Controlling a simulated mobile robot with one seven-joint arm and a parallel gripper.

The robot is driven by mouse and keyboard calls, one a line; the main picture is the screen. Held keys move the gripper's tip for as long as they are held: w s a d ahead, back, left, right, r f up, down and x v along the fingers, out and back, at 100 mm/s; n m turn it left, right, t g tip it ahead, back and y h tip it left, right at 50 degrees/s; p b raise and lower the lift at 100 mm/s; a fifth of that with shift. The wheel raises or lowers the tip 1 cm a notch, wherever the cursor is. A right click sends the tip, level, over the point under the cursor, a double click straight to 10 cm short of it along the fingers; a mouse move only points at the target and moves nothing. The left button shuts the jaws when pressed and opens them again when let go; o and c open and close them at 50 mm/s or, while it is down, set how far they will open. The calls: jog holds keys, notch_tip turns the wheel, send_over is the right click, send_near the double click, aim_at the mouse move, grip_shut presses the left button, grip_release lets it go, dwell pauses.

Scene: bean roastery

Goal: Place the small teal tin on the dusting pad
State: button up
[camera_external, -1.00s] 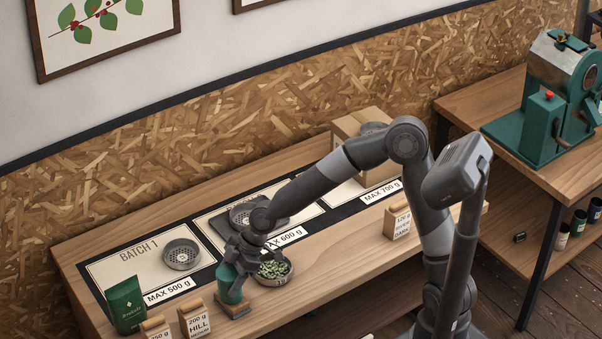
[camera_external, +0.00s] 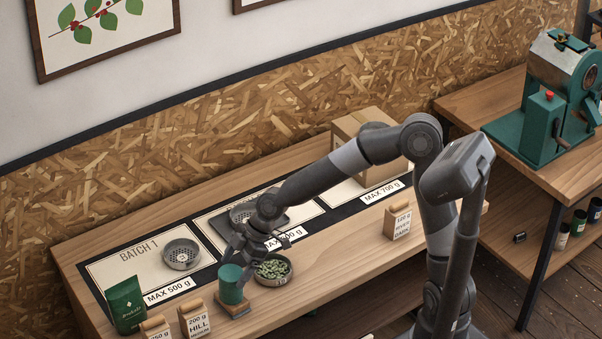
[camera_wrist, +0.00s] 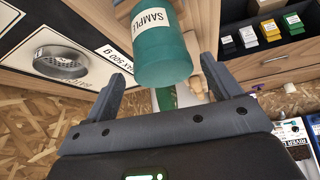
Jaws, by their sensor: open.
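The small teal tin (camera_external: 231,286) stands upright on a small wooden pad (camera_external: 236,310) near the front edge of the counter. In the wrist view the tin (camera_wrist: 163,58) carries a white label beginning "SAMPL". My gripper (camera_external: 248,249) is open and empty, above and behind the tin in the external view. In the wrist view its two fingers (camera_wrist: 165,75) are spread wide, with the tin showing between and beyond them, apart from both. I cannot tell for sure whether the wooden pad is the dusting pad.
A bowl of green beans (camera_external: 272,270) stands close to the tin's right. A green pouch (camera_external: 126,304) and label bags (camera_external: 196,320) stand to its left. A perforated dish (camera_external: 182,255) lies on the Batch 1 card; a cardboard box (camera_external: 368,150) stands farther back.

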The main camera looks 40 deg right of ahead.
jog(key=v, duration=0.8)
jog(key=s+d+m+t+h, duration=0.2)
jog(key=d+m+h, duration=0.35)
jog(key=d, duration=0.95)
jog(key=s+d+r+m+t, duration=0.1)
jog(key=s+d+r+m, duration=0.1)
jog(key=s+d+m, duration=0.3)
jog(key=s+d+r+m+t+h, duration=0.1)
jog(key=s+d+m, duration=0.4)
jog(key=d, duration=0.9)
jog(key=s+r, duration=0.1)
jog(key=s, duration=0.2)
jog(key=shift+s+d+r+m+t, duration=0.25)
jog(key=shift+r+m+t, duration=0.05)
jog(key=shift+r+m, duration=0.1)
